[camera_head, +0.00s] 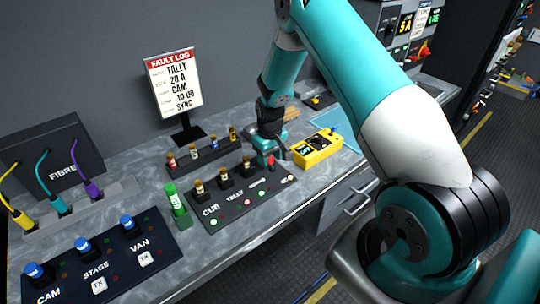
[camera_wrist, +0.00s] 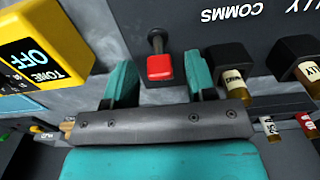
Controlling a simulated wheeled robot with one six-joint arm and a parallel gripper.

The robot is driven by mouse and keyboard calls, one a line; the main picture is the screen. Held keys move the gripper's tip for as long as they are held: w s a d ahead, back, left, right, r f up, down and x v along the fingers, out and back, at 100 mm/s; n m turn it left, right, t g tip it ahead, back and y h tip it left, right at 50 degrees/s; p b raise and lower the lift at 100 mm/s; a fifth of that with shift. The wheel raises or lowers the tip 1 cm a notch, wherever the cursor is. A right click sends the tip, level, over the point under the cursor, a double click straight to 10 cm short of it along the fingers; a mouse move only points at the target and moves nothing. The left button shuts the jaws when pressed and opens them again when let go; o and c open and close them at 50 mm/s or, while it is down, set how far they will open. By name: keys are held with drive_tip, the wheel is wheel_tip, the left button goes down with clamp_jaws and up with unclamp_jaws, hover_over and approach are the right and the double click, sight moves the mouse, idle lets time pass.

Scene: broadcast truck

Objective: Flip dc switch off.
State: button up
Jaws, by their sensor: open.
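A red-capped toggle lever (camera_wrist: 160,67) stands on the dark fuse panel (camera_wrist: 215,22). No "DC" label is readable beside it. In the wrist view it lies between my gripper's (camera_wrist: 160,78) two teal fingers, with a gap on each side. In the head view my gripper (camera_head: 264,150) points down at the panel's far right end, and the lever's red tip (camera_head: 271,160) shows beside it. My gripper is open and holds nothing. The direction in which the lever is thrown is hard to tell.
Fuses labelled CUE, TALLY and COMMS (camera_head: 243,170) stand left of my gripper. A yellow tone box (camera_head: 318,148) reading OFF is close on the right. A fuse rack (camera_head: 205,153) is behind, a green tube (camera_head: 176,200) at the panel's left. The fault log sign (camera_head: 172,85) stands farther back.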

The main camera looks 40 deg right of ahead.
sight(272, 165)
drive_tip(key=shift+c, duration=0.5)
drive_tip(key=c, duration=0.8)
drive_tip(key=shift+s, duration=0.1)
drive_tip(key=t+b, duration=0.1)
drive_tip(key=b, duration=0.1)
drive_tip(key=s+t+b, duration=0.1)
drive_tip(key=t+b, duration=0.1)
drive_tip(key=s+t+b, duration=0.1)
drive_tip(key=b, duration=0.2)
drive_tip(key=shift+f+t, duration=0.35)
drive_tip(key=shift+t, duration=0.05)
drive_tip(key=t+b, duration=0.1)
drive_tip(key=b, duration=0.2)
drive_tip(key=shift+s+d+t, duration=0.1)
drive_tip(key=shift+s+t, duration=0.2)
drive_tip(key=shift+t, duration=0.1)
drive_tip(key=shift+s+r+t+b, duration=0.2)
drive_tip(key=shift+t+b, duration=0.4)
drive_tip(key=shift+b, duration=0.35)
